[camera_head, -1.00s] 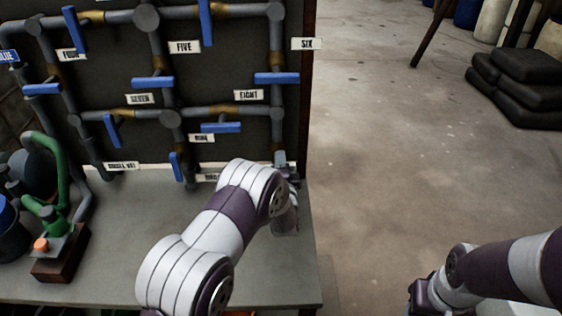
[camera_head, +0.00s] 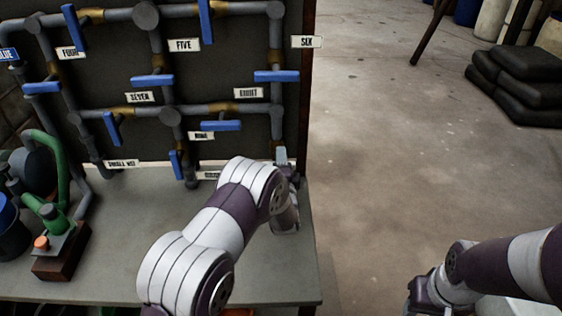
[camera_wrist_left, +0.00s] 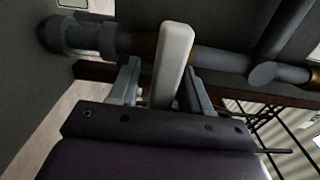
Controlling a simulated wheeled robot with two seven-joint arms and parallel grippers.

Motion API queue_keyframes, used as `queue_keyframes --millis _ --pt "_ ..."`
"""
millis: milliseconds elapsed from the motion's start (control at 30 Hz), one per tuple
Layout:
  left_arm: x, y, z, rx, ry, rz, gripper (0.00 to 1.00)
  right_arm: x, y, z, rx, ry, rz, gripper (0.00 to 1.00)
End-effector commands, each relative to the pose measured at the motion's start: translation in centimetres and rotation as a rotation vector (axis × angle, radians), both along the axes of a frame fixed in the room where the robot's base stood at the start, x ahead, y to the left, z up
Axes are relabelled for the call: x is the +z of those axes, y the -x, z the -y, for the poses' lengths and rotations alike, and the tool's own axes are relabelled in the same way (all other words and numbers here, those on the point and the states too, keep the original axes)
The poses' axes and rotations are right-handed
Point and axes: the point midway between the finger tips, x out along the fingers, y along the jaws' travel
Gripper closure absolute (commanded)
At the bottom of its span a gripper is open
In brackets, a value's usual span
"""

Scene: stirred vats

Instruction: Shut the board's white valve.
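In the left wrist view, the white valve's handle (camera_wrist_left: 174,62) stands upright in front of a grey pipe with brass-coloured parts. My left gripper (camera_wrist_left: 160,82) is open, with one finger on each side of the handle's lower part. A gap shows at the left finger; the right finger is very close to the handle, and contact cannot be told. In the head view my left gripper (camera_head: 283,165) is at the lower right edge of the dark board (camera_head: 230,62). The white handle cannot be made out there. My right arm is at the lower right, its fingers out of view.
Blue valve handles (camera_head: 276,76) and several label plates cover the board. A grey bench (camera_head: 125,215) lies below it. A green pump-like device (camera_head: 52,215) stands at the left. Black stacked sacks (camera_head: 522,85) lie at the far right. Open floor (camera_head: 400,150) is right of the bench.

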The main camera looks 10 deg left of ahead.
Motion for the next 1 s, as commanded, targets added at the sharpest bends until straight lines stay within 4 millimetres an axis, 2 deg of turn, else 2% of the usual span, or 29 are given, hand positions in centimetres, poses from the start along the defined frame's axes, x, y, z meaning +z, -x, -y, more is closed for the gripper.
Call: queue_keyframes --millis 267,367,600,700,833,1000 --pt "0.0 0.5 0.2 0.0 0.001 0.0 0.52 0.1 0.0 0.0 0.0 0.0 0.0 0.57" --pt "0.1 2.3 0.7 -0.001 0.001 -0.001 0.52 0.2 0.0 0.0 0.0 0.0 0.0 0.57" --pt "0.1 8.6 2.6 -0.003 0.0 -0.001 0.52 0.4 0.0 0.0 0.0 0.0 0.0 0.57" --pt "0.0 10.5 3.1 -0.003 0.0 -0.001 0.52 0.4 0.0 0.0 0.0 0.0 0.0 0.57" --pt "0.0 11.9 3.5 -0.001 0.0 -0.001 0.52 0.4 0.0 0.0 0.0 0.0 0.0 0.57" --pt "0.0 12.2 3.5 0.0 0.001 0.001 0.52 0.4 0.0 0.0 0.0 0.0 0.0 0.57"
